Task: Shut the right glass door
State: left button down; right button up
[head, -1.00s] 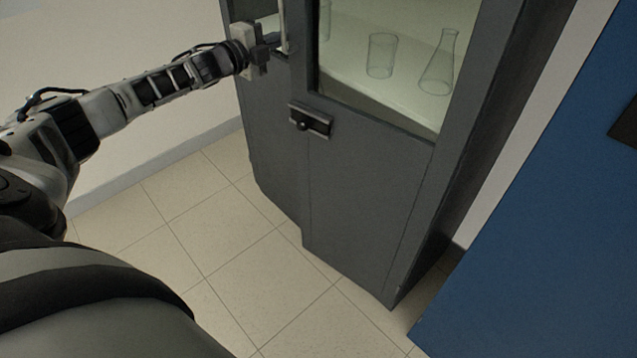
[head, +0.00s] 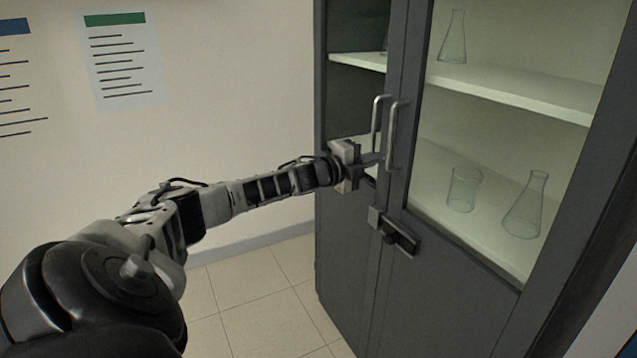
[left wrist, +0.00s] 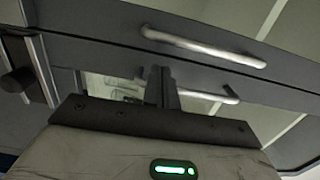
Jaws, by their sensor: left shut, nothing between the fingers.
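The right glass door (head: 425,185) is a dark grey framed cabinet door with a glass pane and a vertical metal handle (head: 393,135). Its edge looks slightly proud of the left door (head: 348,225); I cannot tell how wide any gap is. The left door has its own handle (head: 377,122). My left gripper (head: 376,160) is shut and empty, its fingertips by the lower ends of both handles. In the left wrist view its fingers (left wrist: 161,88) overlap the left handle (left wrist: 215,93), below the right handle (left wrist: 205,47); contact is unclear. My right gripper is out of view.
A latch (head: 398,238) sits below the handles, near the door seam. Glass flasks and a beaker (head: 464,190) stand on shelves inside the cabinet. A wall (head: 230,110) with posted sheets is at left, and bare tiled floor (head: 265,285) lies before it.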

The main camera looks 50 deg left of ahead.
pick_arm(q)
jog(key=s+a+p, duration=0.1)
jog(key=s+p, duration=0.1)
jog(key=s, duration=1.3)
jog(key=shift+s+a, duration=0.15)
jog(key=shift+a, duration=0.2)
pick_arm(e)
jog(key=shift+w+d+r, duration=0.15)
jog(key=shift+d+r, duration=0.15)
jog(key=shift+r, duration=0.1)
